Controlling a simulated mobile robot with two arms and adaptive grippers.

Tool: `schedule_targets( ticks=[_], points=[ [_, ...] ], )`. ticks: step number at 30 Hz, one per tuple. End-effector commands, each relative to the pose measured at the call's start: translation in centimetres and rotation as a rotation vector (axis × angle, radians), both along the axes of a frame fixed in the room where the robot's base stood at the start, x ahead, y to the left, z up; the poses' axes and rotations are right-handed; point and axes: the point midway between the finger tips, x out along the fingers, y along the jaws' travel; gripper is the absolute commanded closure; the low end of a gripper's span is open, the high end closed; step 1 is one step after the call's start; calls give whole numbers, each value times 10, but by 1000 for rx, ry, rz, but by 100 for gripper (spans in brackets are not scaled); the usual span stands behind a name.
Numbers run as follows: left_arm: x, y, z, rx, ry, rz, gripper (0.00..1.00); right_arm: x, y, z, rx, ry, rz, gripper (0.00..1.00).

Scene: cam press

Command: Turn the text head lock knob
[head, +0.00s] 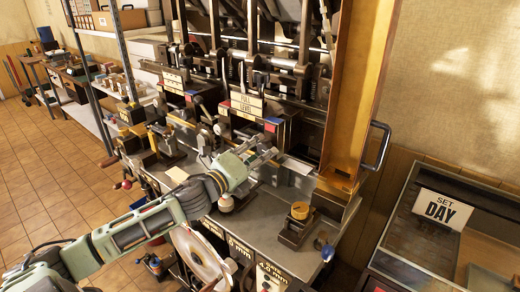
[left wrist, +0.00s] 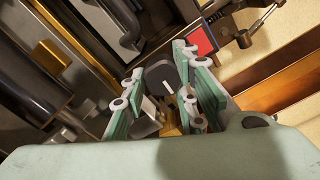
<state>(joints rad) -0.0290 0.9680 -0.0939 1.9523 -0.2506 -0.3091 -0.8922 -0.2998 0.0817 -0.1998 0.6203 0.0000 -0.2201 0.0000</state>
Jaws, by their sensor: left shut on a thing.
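My left arm reaches in from the lower left in the head view, and its gripper (head: 265,155) is at the front of the press, just below the "FULL LEVEL" sign (head: 247,104). In the left wrist view a dark grey rounded knob (left wrist: 160,76) with a white index line sits between the two green-padded fingers of the gripper (left wrist: 165,92). The gripper is shut on this knob. In the head view I cannot make the knob out behind the fingers. My right gripper is in neither view.
A red block (left wrist: 200,40) lies close beside the fingers in the wrist view. An orange-brown upright panel (head: 362,80) with a dark handle (head: 378,146) stands right of the gripper. A "SET DAY" sign (head: 442,210) stands at right.

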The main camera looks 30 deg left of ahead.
Motion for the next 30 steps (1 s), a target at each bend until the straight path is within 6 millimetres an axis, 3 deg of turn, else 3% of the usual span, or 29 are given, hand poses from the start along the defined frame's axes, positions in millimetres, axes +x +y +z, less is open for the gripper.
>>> schedule_targets(
  ticks=[15,30],
  points=[
    [0,0,-3,-364,34,7,99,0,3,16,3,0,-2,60],
    [-1,-2,-7,-448,45,5,99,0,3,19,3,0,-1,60]
  ],
)
